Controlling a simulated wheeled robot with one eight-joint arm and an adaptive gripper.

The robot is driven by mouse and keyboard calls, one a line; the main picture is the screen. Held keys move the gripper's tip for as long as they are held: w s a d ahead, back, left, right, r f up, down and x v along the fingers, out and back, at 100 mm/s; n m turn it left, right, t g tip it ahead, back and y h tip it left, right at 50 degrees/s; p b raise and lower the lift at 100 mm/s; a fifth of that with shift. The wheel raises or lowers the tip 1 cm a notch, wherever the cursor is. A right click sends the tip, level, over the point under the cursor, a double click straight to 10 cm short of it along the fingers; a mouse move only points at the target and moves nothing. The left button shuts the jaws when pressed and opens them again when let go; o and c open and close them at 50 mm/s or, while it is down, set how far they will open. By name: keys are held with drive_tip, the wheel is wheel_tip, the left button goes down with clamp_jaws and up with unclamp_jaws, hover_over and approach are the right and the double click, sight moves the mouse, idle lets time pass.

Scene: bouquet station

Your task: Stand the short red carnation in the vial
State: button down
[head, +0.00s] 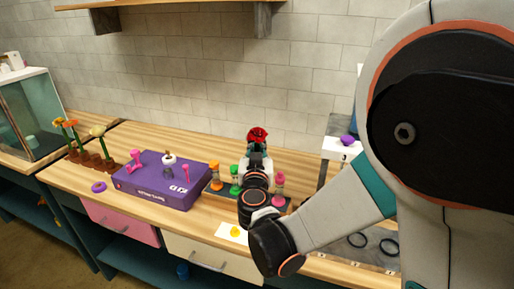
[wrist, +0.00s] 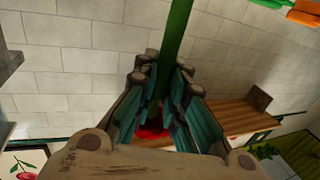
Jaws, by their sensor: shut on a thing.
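The red carnation (head: 257,134) shows above my gripper (head: 256,160) in the head view. In the wrist view, its green stem (wrist: 175,48) runs between the teal fingers of my gripper (wrist: 160,95), which are closed around it. The red bloom (wrist: 152,132) is partly hidden behind the fingers. Slim coloured holders stand in a row on a dark base: orange (head: 215,175), green (head: 236,177) and pink (head: 279,186). My gripper is in front of this row and hides part of it. I cannot tell which one is the vial.
A purple box (head: 150,196) with pink pieces and a small white item on top stands left of my arm. Several flowers (head: 73,130) stand in brown pots at the far left. A white card with a yellow piece (head: 236,233) lies near the front edge. Shelving stands at right.

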drive_tip(key=shift+f+b, duration=0.6)
drive_tip(key=shift+f, duration=0.1)
drive_tip(key=c, duration=1)
unclamp_jaws()
drive_tip(key=s, duration=0.9)
drive_tip(key=shift+a+b, duration=0.2)
drive_tip(key=shift+b, duration=0.15)
idle(0.6)
